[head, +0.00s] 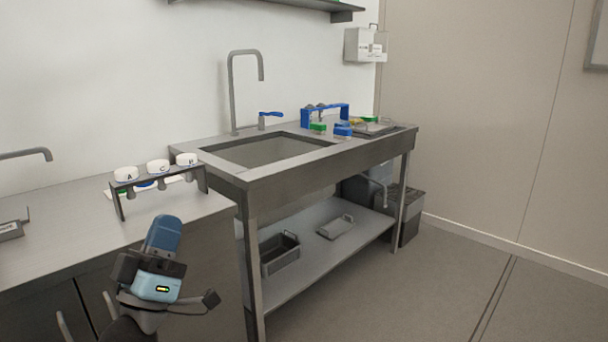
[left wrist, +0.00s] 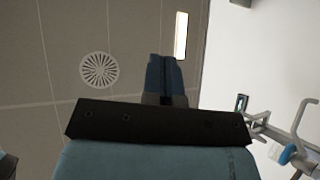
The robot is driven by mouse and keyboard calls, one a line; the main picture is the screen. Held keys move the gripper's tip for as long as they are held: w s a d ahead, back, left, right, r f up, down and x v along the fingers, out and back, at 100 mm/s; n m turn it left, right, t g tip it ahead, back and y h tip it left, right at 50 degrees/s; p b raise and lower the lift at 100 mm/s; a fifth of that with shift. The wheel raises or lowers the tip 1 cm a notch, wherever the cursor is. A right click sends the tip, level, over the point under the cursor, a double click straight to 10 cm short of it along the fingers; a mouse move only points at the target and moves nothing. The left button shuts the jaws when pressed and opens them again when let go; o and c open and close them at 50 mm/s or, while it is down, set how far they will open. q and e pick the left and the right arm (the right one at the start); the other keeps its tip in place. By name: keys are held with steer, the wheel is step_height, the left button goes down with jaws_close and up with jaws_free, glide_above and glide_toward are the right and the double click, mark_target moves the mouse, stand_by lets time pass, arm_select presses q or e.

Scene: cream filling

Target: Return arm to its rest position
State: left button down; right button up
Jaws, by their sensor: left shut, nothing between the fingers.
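My left gripper (head: 163,236) stands in the lower left of the head view, in front of the counter and pointing upward. Its blue fingers are shut and hold nothing. In the left wrist view the closed fingers (left wrist: 166,76) point toward a ceiling with a round vent (left wrist: 99,70) and a bright light panel (left wrist: 181,36). The gripper touches nothing. My right gripper is in neither view.
A small rack (head: 151,175) with white-topped pieces marked with letters stands on the counter (head: 60,240) behind the gripper. A steel sink table (head: 300,172) with blue and green items is to the right. The floor (head: 430,290) at right is clear.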

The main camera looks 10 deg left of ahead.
arm_select(q)
steer(key=s+d+f+m+g+h+p, duration=0.2)
steer(key=s+d+f+m+g+h, duration=0.3)
steer(key=s+d+f+g, duration=0.7)
steer(key=s+a+m+g+y+p, duration=0.1)
steer(key=s+a+g+y+p, duration=0.3)
steer(key=p, duration=3.3)
steer(key=s+a+y, duration=0.1)
steer(key=a+y, duration=0.1)
steer(key=y, duration=0.1)
steer(key=shift+s+r+p, duration=0.3)
steer(key=shift+s+r, duration=0.05)
steer(key=shift+s, duration=0.05)
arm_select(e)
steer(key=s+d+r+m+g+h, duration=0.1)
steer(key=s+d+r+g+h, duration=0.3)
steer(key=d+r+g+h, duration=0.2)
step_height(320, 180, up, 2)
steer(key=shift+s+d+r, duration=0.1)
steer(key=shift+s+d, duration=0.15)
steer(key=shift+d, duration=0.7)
arm_select(q)
steer(key=shift+a, duration=0.25)
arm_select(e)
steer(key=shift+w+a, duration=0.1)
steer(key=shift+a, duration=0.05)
